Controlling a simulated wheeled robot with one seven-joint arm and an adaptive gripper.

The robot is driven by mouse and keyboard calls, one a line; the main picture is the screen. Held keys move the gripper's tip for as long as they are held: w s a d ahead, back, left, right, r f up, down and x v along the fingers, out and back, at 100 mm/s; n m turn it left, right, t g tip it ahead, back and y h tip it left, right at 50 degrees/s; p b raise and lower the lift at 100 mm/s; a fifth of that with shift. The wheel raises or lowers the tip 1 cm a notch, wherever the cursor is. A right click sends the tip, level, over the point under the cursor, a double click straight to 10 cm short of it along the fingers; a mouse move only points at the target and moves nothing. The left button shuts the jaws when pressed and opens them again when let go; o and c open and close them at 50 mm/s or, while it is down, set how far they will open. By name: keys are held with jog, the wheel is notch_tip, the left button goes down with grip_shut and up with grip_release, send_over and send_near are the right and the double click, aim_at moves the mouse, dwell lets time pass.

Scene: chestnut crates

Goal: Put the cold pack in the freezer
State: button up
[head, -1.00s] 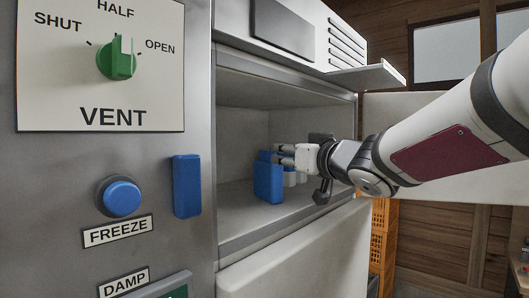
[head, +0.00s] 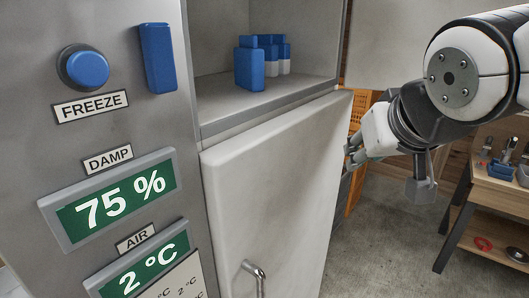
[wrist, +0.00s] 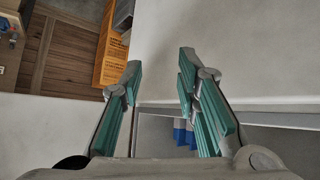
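The blue cold pack (head: 249,68) stands upright on the floor of the freezer's open upper compartment (head: 222,103), near its front edge. Several blue-and-white items (head: 284,58) stand close behind it. Which of these blue shapes show in the wrist view (wrist: 185,134) I cannot tell. My gripper (head: 354,154) is outside the compartment, to the right of and below the pack, clear of it. In the wrist view my gripper (wrist: 160,63) has its teal-padded fingers spread apart with nothing between them.
A closed white lower door (head: 265,185) with a metal handle (head: 254,272) is below the compartment. A pale open door panel (head: 405,45) stands behind my arm. An orange crate (head: 358,185) is beyond the cabinet; a wooden workbench (head: 495,195) stands right. Grey floor between is clear.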

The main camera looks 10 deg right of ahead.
jog(key=s+a+f+g+y, duration=0.1)
jog(key=s+a+f+g, duration=0.2)
jog(key=s+f, duration=0.4)
jog(key=s, duration=0.4)
jog(key=shift+n+g+y, duration=0.3)
jog(key=shift+n+g, duration=0.1)
jog(key=shift+w, duration=0.1)
